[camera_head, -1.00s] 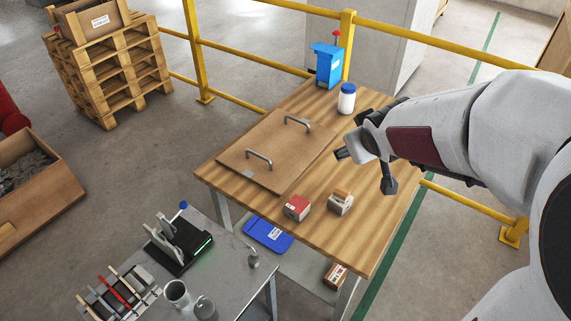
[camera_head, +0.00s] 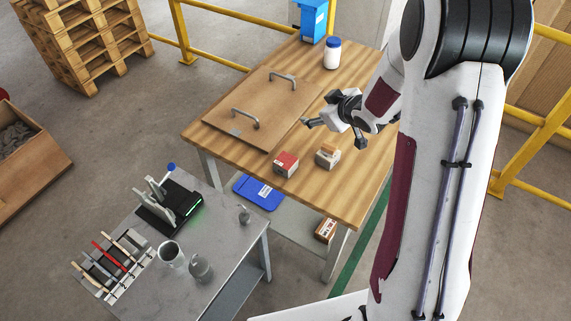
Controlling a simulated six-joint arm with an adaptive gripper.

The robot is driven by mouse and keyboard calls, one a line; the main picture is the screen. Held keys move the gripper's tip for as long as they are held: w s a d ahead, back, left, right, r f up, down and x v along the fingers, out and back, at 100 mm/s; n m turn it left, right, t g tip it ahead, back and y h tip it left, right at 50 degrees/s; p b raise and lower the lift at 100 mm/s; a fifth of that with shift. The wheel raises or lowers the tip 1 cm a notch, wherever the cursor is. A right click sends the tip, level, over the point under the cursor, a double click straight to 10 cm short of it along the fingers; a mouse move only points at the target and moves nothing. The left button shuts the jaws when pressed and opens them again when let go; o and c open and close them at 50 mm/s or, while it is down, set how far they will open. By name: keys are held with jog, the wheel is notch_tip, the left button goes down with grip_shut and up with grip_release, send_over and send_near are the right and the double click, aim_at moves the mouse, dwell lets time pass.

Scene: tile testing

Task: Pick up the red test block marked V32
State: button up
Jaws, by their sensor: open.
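The red test block (camera_head: 286,164) sits on the wooden table near its front edge. It has a red top and a pale label on its side; the marking is too small to read.
A brown board with two handles (camera_head: 255,105) lies on the table behind the red block. A white bottle with a blue lid (camera_head: 332,55) and a blue dispenser (camera_head: 313,20) stand at the back. A grey side table (camera_head: 225,235) holds several tools and cups at the front left.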

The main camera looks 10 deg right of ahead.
jog(key=a+f+n+y, duration=0.1)
jog(key=a+f+y, duration=0.25)
jog(key=f, duration=0.65)
jog(key=y, duration=0.3)
send_near(285, 160)
jog(key=w, duration=0.1)
jog(key=w+f, duration=0.1)
jog(key=w, duration=0.1)
jog(key=shift+w+a+f+n, duration=0.1)
jog(key=shift+w+a+n, duration=0.15)
jog(key=shift+n, duration=0.15)
jog(key=shift+s+f+y, duration=0.45)
jog(key=shift+s, duration=0.2)
jog(key=shift+x, duration=1.3)
jog(key=shift+a, duration=0.15)
jog(key=shift+w+a+f, duration=0.1)
jog(key=shift+w+a, duration=0.2)
jog(key=shift+a, duration=0.15)
jog(key=shift+x, duration=2)
jog(key=shift+a, duration=0.15)
